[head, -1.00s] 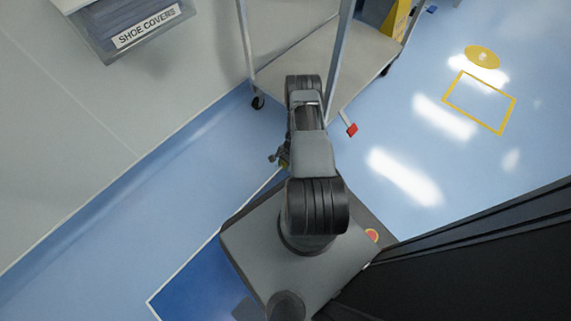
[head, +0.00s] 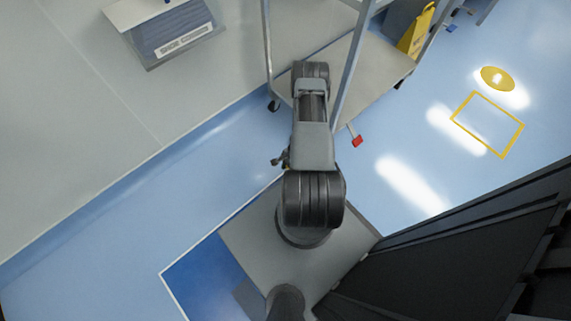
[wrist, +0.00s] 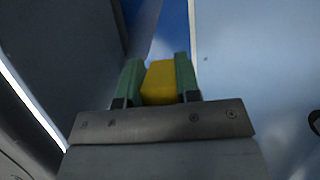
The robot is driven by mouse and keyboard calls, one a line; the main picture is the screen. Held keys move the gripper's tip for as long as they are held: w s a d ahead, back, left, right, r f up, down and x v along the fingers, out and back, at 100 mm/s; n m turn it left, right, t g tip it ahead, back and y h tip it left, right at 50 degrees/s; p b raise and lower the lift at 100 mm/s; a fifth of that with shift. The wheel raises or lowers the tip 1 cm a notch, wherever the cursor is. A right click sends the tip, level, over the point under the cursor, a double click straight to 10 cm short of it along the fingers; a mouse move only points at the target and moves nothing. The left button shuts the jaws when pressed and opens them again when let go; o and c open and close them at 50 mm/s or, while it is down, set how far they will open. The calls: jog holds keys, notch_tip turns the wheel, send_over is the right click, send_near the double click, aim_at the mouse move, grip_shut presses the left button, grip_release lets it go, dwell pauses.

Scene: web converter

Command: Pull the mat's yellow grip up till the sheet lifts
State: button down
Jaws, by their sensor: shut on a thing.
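My gripper (wrist: 160,85) has green fingers in the wrist view. They are shut on the yellow grip (wrist: 159,82), which sits between them. In the head view my arm hides most of the gripper, and the grip cannot be made out there. The mat (head: 190,277) is a deep blue sheet with a white border on the floor at the lower left, partly covered by my base. A blue strip of the mat with its white edge (wrist: 173,30) shows beyond the fingers in the wrist view. I cannot tell whether the sheet is raised.
A wheeled cart (head: 330,75) stands ahead, with a red pedal (head: 357,141) low beside it. A shoe-cover box (head: 175,35) is on the wall at upper left. A dark cabinet (head: 450,255) is close on the right. Blue floor (head: 130,215) is clear at left.

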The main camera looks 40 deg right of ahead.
jog(key=shift+s+a+r+p, duration=0.15)
jog(key=shift+a+r+p, duration=0.2)
jog(key=shift+r, duration=0.25)
jog(key=shift+s+a+r+p, duration=0.2)
jog(key=shift+a+r, duration=0.1)
jog(key=shift+r, duration=0.3)
jog(key=c, duration=0.8)
grip_release()
jog(key=p+v, duration=0.4)
jog(key=v, duration=0.9)
jog(key=shift+d+r, duration=0.25)
jog(key=shift+r, duration=0.05)
